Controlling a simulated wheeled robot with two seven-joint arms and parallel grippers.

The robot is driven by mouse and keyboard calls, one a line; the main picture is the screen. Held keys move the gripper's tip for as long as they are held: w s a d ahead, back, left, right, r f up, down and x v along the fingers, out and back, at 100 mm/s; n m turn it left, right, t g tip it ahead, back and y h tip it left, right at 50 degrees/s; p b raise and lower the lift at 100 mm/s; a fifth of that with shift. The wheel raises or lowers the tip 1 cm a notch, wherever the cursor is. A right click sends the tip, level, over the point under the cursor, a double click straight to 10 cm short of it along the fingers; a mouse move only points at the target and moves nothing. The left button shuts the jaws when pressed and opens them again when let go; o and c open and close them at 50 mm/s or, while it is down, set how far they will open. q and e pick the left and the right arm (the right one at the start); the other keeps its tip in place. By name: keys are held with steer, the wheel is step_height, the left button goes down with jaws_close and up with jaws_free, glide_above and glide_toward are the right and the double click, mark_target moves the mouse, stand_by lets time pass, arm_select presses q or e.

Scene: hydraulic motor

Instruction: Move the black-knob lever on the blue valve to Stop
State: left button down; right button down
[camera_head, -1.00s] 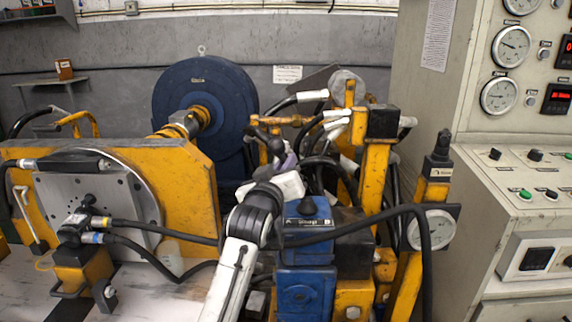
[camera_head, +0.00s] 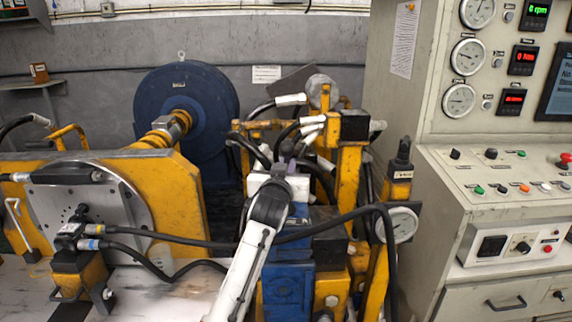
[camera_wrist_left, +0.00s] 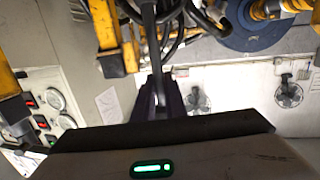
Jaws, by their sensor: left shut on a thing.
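The blue valve (camera_head: 288,285) stands in the middle of the head view, among yellow frames and black hoses. My left arm reaches up in front of it and covers most of its top, so its label is hidden. My left gripper (camera_head: 286,157) is above the valve, small and partly hidden by my wrist. In the left wrist view the dark fingers of my left gripper (camera_wrist_left: 162,103) are shut on a slim grey lever (camera_wrist_left: 157,82). The black knob cannot be made out, and I cannot read the lever's position. My right gripper is not in view.
Black hoses (camera_head: 335,222) cross in front of the valve and crowd behind it. A yellow post with a round gauge (camera_head: 400,225) stands at right. The control cabinet (camera_head: 450,200) is further right. A yellow rig with a grey disc (camera_head: 75,205) is at left.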

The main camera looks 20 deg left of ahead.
arm_select(q)
steer(key=c, duration=1.8)
jaws_free()
steer(key=v, duration=1)
steer(key=shift+s+b, duration=0.15)
steer(key=shift+b, duration=0.15)
